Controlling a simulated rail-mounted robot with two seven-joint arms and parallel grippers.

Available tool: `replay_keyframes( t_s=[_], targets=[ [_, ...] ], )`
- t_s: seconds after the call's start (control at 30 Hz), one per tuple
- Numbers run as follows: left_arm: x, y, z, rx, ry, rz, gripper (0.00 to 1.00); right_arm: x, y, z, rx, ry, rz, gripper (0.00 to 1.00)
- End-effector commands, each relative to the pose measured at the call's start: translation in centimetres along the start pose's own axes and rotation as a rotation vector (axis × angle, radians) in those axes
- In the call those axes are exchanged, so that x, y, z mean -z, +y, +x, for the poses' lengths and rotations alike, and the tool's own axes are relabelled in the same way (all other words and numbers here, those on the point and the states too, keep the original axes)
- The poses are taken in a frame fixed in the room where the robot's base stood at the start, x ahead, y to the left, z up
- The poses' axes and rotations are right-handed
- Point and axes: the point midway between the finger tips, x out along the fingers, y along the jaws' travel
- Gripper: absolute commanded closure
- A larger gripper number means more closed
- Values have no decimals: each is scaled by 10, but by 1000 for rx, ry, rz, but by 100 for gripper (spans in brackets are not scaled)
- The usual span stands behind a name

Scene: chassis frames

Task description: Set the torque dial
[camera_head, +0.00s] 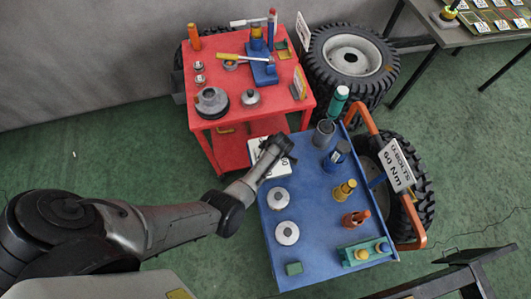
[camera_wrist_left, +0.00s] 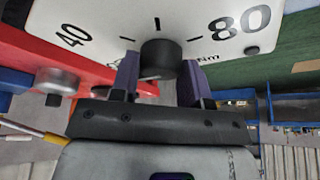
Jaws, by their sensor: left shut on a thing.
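The torque dial is a white plate (camera_wrist_left: 110,25) marked 40, 80 and Nm with black ticks, with a dark round knob (camera_wrist_left: 160,54) at its middle. My left gripper (camera_wrist_left: 160,80) is shut on the knob, one purple finger on each side. A small pale mark shows on the knob's lower edge; I cannot tell what reading it gives. In the head view the white plate (camera_head: 256,147) stands between the two carts, partly hidden by my left gripper (camera_head: 276,146). A sign (camera_head: 396,165) on the blue cart reads "U-BOLTS 60 Nm". My right gripper is not in view.
The blue cart (camera_head: 303,215) holds cups, round metal parts and coloured fittings, with an orange handle (camera_head: 408,215) at its right. The red cart (camera_head: 222,150) holds tools and metal parts. Tyres (camera_head: 350,58) stand behind. Green floor is clear at the left.

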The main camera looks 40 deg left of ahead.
Motion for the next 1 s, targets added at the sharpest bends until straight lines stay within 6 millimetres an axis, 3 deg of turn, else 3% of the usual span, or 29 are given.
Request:
replay_keyframes(
  t_s=[0.57, 0.6, 0.8, 1.0],
  targets=[
    [0, 0, 1, 10, 0, -24, 81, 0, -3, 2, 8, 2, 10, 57],
    [1, 0, 1, 10, 0, -24, 54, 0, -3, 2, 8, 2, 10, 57],
    [0, 0, 0, 10, 0, -23, 35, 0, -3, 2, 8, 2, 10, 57],
    [0, 0, 0, 10, 0, -22, 34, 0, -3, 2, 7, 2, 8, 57]
  ],
)
